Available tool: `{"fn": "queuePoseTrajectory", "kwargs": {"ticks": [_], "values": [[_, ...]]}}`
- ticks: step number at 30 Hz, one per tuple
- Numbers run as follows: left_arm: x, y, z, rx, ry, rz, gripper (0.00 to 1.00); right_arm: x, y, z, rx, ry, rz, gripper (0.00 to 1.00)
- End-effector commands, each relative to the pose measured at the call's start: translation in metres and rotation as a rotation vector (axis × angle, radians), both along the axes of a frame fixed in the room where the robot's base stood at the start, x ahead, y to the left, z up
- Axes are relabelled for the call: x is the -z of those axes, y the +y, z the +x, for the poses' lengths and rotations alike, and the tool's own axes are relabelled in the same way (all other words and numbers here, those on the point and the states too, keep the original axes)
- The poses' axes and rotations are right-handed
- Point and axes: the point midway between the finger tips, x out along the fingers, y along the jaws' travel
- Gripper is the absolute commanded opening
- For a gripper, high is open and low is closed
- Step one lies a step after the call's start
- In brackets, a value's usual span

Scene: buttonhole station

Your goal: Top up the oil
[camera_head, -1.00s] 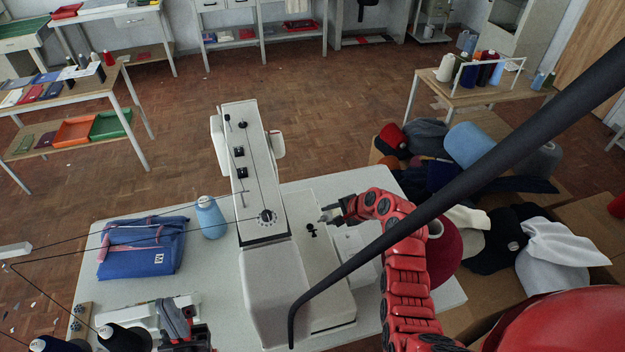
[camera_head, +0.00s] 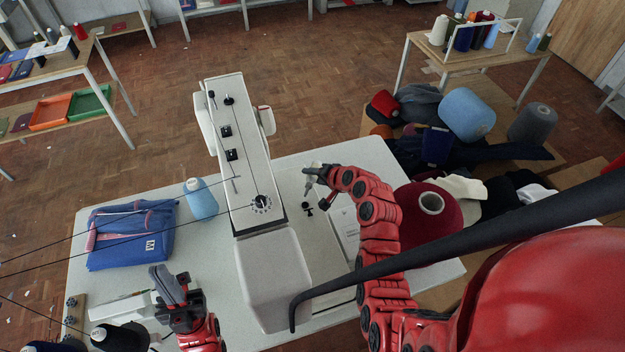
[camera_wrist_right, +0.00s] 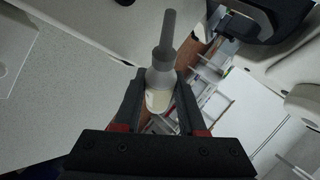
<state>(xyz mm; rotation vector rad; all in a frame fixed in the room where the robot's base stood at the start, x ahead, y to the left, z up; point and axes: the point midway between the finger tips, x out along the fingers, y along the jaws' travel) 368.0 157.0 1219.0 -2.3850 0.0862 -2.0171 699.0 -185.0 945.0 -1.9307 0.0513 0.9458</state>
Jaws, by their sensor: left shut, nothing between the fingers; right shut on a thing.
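A small oil bottle (camera_wrist_right: 160,88) with a pale body and a long grey nozzle is between the fingers of my right gripper (camera_wrist_right: 157,104). In the head view, this gripper (camera_head: 318,174) is shut on the bottle (camera_head: 312,168), with the nozzle tilted downward over the machine's right side. The white sewing machine (camera_head: 272,255) stands on the pale table. I cannot tell if the nozzle touches anything. My left gripper (camera_head: 172,288) is shut and empty at the front left.
A folded blue garment (camera_head: 130,240) and a pale blue cone (camera_head: 200,200) lie left of the machine. Black thread cones (camera_head: 120,337) stand at the front left. A dark red cone (camera_head: 432,205) stands on the right. Threads cross above the table (camera_head: 350,150). A black bar spans the right foreground.

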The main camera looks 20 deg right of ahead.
Motion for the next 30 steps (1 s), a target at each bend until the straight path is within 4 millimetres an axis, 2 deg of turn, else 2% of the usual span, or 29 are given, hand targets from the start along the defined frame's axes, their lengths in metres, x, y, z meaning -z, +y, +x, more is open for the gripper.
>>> {"fn": "queuePoseTrajectory", "kwargs": {"ticks": [1,3,18,24,30], "values": [[0.012,0.000,0.000,0.000,0.000,0.000,0.00,0.009,0.002,-0.001,-0.001,-0.031,-0.019,0.00],[0.020,0.000,0.000,0.000,0.000,0.000,0.00,0.008,0.001,0.000,0.000,-0.082,-0.052,0.00],[0.072,0.000,0.000,0.000,0.000,0.000,0.00,-0.008,0.003,-0.004,-0.001,-0.335,-0.215,0.00],[0.083,0.000,0.000,0.000,0.000,0.000,0.00,-0.012,0.003,-0.005,0.000,-0.385,-0.249,0.00],[0.085,0.000,0.000,0.000,0.000,0.000,0.00,-0.016,0.003,-0.005,0.001,-0.404,-0.262,0.00]]}}
